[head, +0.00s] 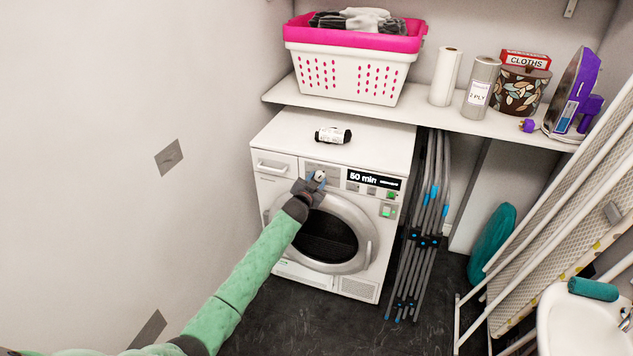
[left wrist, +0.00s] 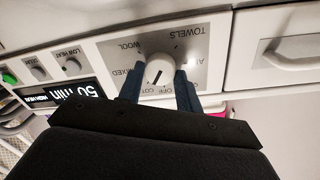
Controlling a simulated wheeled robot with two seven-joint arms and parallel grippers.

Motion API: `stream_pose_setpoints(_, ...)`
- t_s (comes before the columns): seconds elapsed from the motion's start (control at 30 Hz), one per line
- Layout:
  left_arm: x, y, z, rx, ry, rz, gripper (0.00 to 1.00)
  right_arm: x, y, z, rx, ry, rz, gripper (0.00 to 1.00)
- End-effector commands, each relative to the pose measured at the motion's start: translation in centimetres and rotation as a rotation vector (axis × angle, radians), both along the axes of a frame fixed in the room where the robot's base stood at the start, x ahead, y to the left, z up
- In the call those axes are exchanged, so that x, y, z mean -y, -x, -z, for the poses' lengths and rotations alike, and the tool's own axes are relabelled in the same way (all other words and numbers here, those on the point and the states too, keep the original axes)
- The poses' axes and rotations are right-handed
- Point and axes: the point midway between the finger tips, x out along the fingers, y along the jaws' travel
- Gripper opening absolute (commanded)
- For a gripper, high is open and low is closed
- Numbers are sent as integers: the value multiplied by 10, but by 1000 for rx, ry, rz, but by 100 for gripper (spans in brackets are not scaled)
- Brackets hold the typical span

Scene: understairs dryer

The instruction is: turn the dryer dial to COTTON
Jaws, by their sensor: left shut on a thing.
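The white dryer (head: 388,155) stands under a shelf, its round door closed. Its display reads 50 min. The dial (left wrist: 158,70) is a white round knob on a grey panel with labels including TOWELS, WOOL, MIXED, OFF and a partly hidden one starting COT. In the left wrist view the panel appears upside down. The dial's dark pointer line points down and slightly left there, toward the OFF and COT labels; I cannot tell which exactly. My left gripper (head: 314,183) is shut on the dial, one finger on each side. My right gripper is not in view.
A small black-and-white item (head: 333,135) lies on the dryer top. The shelf (head: 275,92) above holds a pink-rimmed laundry basket (head: 345,72), rolls and an iron (head: 574,92). A folded grey rack (head: 425,215) stands right of the dryer. A drawer (head: 272,166) is left of the dial.

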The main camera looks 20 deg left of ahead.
Motion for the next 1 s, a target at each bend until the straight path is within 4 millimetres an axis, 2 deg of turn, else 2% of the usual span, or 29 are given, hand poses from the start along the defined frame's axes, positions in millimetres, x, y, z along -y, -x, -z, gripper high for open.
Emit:
stream_pose_setpoints(0.4, 0, 0, 0, 6, -168, 0, 12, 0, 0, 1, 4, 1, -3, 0)
stream_pose_setpoints(0.9, 1, 0, 0, 6, -185, 0, 12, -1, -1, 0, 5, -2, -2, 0)
stream_pose_setpoints(0.93, 1, 0, 0, 6, -185, 0, 40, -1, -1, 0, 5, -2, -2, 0)
stream_pose_setpoints(1.0, 1, 0, 0, 6, -185, 0, 54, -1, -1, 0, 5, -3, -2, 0)
